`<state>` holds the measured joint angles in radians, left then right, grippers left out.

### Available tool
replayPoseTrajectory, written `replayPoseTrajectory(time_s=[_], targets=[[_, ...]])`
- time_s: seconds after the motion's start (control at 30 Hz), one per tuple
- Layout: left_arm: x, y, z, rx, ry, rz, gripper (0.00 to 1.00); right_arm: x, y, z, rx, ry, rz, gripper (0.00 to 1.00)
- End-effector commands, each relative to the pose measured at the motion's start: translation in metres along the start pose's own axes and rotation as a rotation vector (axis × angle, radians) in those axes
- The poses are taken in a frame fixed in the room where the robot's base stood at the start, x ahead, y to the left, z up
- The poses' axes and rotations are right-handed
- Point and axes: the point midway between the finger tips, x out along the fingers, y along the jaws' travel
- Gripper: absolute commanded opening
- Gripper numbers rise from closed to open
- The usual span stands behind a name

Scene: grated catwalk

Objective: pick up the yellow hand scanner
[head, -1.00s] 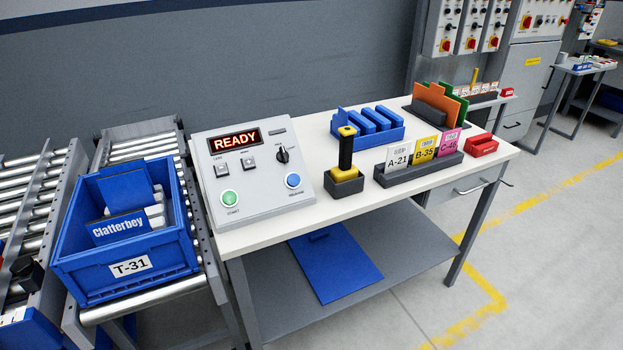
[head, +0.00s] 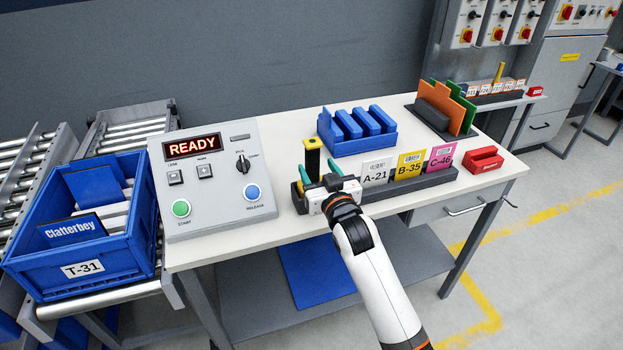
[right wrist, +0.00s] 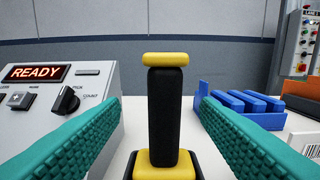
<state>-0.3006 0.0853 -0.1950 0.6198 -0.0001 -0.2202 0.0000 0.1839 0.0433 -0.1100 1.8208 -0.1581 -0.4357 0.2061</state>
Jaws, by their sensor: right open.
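The yellow hand scanner (head: 312,156), with a black grip and a yellow top, stands upright in a small dark holder on the white bench. In the right wrist view its black grip (right wrist: 164,115) rises in the middle, with a yellow cap above and a yellow part below. My right gripper (head: 319,175) is open, its teal fingers to either side of the scanner's grip with gaps on both sides. In the head view the gripper and wrist partly hide the scanner's lower part and its holder. My left gripper is not in view.
A grey control panel (head: 212,205) reading READY stands left of the scanner. A blue rack (head: 352,145) is behind it, and a dark card holder (head: 421,182) with cards A-21, B-35, C-46 is to its right. A blue T-31 bin (head: 122,265) sits on rollers at left.

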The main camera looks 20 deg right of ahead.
Motion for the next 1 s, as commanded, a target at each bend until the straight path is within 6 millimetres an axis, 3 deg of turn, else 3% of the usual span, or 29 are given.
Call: replayPoseTrajectory(time_s=[0.6, 0.93, 1.0], targets=[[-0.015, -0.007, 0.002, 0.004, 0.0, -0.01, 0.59, 0.069, -0.002, -0.002, -0.001, 0.002, 0.0, 0.56], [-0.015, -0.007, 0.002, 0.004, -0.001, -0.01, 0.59, 0.074, -0.002, -0.003, 0.0, 0.001, 0.0, 0.56], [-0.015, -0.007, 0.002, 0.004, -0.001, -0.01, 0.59, 0.074, -0.002, -0.003, 0.0, 0.001, 0.0, 0.45]])
